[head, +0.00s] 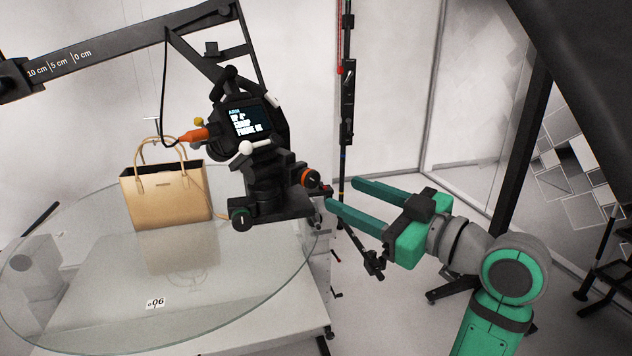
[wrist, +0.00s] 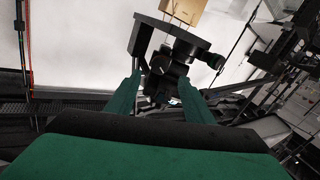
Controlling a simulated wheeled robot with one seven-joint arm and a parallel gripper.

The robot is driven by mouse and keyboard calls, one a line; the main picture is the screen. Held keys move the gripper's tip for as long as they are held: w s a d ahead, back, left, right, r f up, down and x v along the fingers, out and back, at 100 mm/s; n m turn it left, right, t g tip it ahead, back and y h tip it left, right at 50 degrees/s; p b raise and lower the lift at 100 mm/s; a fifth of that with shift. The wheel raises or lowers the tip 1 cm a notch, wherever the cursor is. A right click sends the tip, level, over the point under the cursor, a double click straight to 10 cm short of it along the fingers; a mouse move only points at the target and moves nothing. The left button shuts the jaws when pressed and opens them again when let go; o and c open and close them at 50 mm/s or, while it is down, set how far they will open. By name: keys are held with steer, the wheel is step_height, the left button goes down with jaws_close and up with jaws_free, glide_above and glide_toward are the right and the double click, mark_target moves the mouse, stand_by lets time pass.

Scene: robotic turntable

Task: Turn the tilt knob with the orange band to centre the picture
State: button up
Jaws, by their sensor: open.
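The tilt knob with the orange band (head: 309,178) sticks out on the right side of the black camera head (head: 265,185). My gripper (head: 342,194) is open and empty, just right of this knob, with its green fingers pointing at it. In the wrist view a dark round knob face with a white mark (wrist: 161,65) lies between and beyond the fingertips (wrist: 159,80); its orange band cannot be made out there. The camera (head: 250,115) carries a small lit screen (head: 248,122) whose text is only partly legible.
A second knob with a green band (head: 240,219) sits lower left on the head. A tan handbag (head: 165,198) stands on the round glass turntable (head: 90,315), behind the camera. A black boom (head: 110,40) runs overhead. A dark stand (head: 347,100) rises behind my gripper.

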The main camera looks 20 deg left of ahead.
mark_target(315, 181)
steer(key=x, duration=0.9)
steer(key=shift+w+a, duration=0.15)
steer(key=shift+a, duration=0.05)
steer(key=c, duration=1.1)
